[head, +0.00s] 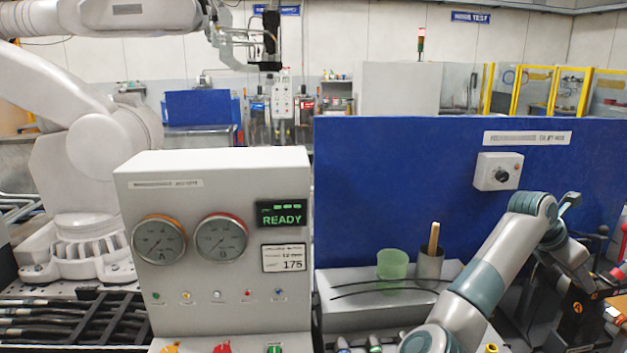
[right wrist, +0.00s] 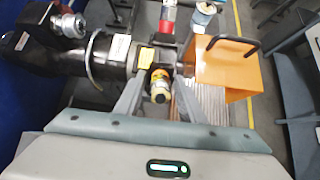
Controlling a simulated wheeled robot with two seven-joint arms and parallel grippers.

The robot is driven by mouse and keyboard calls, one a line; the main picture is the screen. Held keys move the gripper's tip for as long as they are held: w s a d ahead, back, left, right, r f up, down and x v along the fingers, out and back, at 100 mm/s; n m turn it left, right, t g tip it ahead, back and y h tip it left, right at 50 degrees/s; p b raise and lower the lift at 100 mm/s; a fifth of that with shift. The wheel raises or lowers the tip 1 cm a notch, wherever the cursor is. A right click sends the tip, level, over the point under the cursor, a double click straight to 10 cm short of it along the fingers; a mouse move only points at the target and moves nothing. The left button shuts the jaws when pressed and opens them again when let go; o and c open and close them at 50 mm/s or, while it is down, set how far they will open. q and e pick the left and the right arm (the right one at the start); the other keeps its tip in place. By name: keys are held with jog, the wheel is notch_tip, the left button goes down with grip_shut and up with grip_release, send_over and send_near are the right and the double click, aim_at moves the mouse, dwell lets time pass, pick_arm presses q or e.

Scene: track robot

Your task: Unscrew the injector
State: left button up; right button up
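In the head view my right arm reaches to the black machine (head: 577,312) at the right edge; the fingertips and the injector cannot be made out there. My left gripper is not in view.
A grey control panel (head: 220,205) with two gauges and a READY display stands at centre left. A ledge holds a green cup (head: 392,264) and a metal cup (head: 429,265), before a blue partition (head: 400,180). In the wrist view, an orange box (right wrist: 228,68) stands beside the machine.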

jog(key=shift+a+r, duration=0.1)
jog(key=shift+r, duration=0.05)
jog(key=shift+a+r, duration=0.5)
dwell(0.5)
jog(key=shift+b, duration=0.55)
dwell(0.3)
